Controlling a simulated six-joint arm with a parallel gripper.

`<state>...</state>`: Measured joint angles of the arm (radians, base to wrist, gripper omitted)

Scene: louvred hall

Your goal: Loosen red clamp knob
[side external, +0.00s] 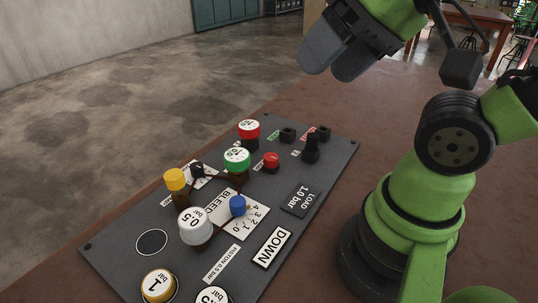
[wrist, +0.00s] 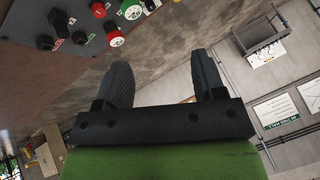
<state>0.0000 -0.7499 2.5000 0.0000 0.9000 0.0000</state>
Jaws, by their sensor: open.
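Two red parts stand on the dark panel (side external: 140,214). One is a small plain red knob (side external: 271,159) to the right of the green-rimmed dial; the other is a red-rimmed dial with a white top (side external: 249,130), farther back. I cannot tell from their looks which is the clamp knob.
Near the red knob stand a green-rimmed dial (side external: 237,159) and a black lever (side external: 310,149). Yellow (side external: 175,180), white (side external: 195,226) and blue (side external: 237,205) knobs stand nearer the front. The brown tabletop (side external: 390,100) is clear behind the panel.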

